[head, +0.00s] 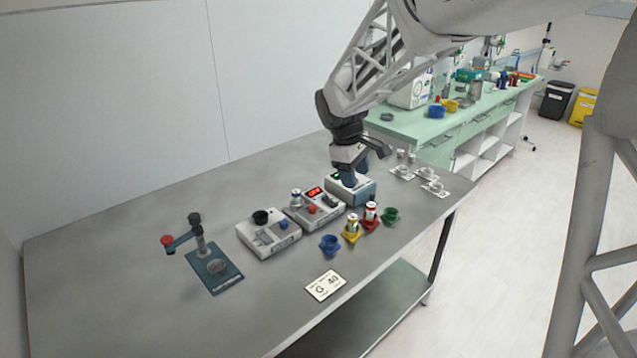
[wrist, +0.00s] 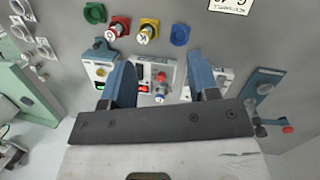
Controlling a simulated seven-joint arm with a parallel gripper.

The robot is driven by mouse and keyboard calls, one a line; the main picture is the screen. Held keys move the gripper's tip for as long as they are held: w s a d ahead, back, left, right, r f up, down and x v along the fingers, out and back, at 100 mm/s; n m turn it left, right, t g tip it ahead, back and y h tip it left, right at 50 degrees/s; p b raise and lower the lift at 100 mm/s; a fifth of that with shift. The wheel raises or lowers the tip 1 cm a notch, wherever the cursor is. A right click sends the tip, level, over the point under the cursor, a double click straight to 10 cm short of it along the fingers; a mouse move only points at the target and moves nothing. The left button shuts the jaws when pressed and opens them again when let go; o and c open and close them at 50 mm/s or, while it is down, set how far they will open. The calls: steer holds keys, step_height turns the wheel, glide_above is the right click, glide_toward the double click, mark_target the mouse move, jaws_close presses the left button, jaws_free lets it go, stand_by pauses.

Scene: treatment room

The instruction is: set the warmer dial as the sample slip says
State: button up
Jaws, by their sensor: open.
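My gripper (head: 352,174) points down over the right-hand device, its blue fingers apart and empty. In the wrist view my open gripper (wrist: 160,62) frames the middle device. That middle device (head: 313,210) has a red lit display and a red knob. I cannot tell which device is the warmer. The sample slip (head: 325,286) lies flat near the front edge; it seems to read "G 40". The wrist view cuts it off (wrist: 229,4).
A left-hand device (head: 268,236) has a black knob. A blue-based stand (head: 216,270) is farther left. A blue cup (head: 329,245), yellow and red holders with vials, and a green cup (head: 391,215) line the front. Several white cards lie at the right end. The table's left part is clear.

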steer(key=w+a+f+n+h, duration=0.1)
steer(key=w+a+f+n, duration=0.2)
steer(key=w+a+f, duration=0.5)
steer(key=n+h, duration=0.1)
steer(key=n, duration=0.3)
glide_toward(312, 206)
steer(key=shift+w+d+f, duration=0.1)
steer(key=shift+d+f, duration=0.25)
steer(key=shift+f, duration=0.3)
steer(key=shift+f, duration=0.1)
steer(key=shift+x, duration=3.8)
steer(key=c, duration=0.9)
